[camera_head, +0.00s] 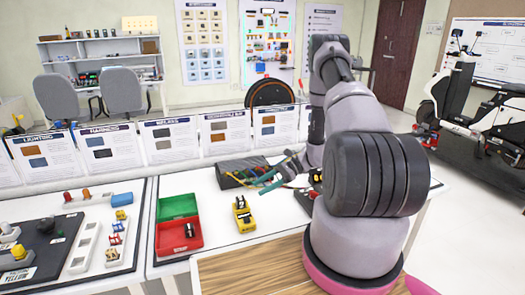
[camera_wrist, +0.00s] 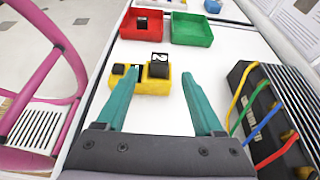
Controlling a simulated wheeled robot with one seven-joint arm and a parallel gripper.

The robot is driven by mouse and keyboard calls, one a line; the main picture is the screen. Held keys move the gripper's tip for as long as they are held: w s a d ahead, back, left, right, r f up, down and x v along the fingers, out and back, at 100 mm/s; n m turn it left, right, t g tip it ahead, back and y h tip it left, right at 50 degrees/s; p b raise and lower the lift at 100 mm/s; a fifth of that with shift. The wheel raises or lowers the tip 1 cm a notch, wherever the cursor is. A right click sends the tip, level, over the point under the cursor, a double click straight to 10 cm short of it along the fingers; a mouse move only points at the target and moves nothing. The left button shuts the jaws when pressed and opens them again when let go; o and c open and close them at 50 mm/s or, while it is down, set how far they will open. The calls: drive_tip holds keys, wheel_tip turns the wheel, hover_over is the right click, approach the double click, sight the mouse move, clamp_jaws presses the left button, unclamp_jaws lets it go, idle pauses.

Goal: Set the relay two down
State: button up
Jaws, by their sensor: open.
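Relay two is a black block with a white "2" label (camera_wrist: 158,68). In the wrist view it sits upright at the yellow holder (camera_wrist: 153,87), standing higher than the dark pieces to its left. The holder also shows in the head view (camera_head: 244,220), on the white table. My gripper (camera_wrist: 159,73) is open, with its teal fingers spread and nothing held between them. In the wrist picture the fingertips appear either side of the relay, the left one overlapping part of the holder. In the head view my gripper (camera_head: 272,178) is above the table, behind and right of the holder.
A red tray (camera_head: 178,247) holding a dark block joins a green tray (camera_head: 177,206) left of the holder. A black ribbed unit with coloured wires (camera_wrist: 265,115) stands right of my gripper. White table is clear between holder and unit.

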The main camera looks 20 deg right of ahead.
drive_tip(key=s+a+r+n+h, duration=0.1)
drive_tip(key=s+r+n+h, duration=0.2)
drive_tip(key=r, duration=1)
drive_tip(key=a+r+n+h, duration=0.2)
drive_tip(key=r+n+h, duration=0.15)
drive_tip(key=r, duration=0.95)
drive_tip(key=s+r+n+t+h, duration=0.5)
drive_tip(key=s+r+n+t, duration=0.2)
drive_tip(key=s+r, duration=1.1)
drive_tip(key=shift+s+r, duration=0.25)
drive_tip(key=shift+r, duration=0.7)
drive_tip(key=shift+c, duration=0.3)
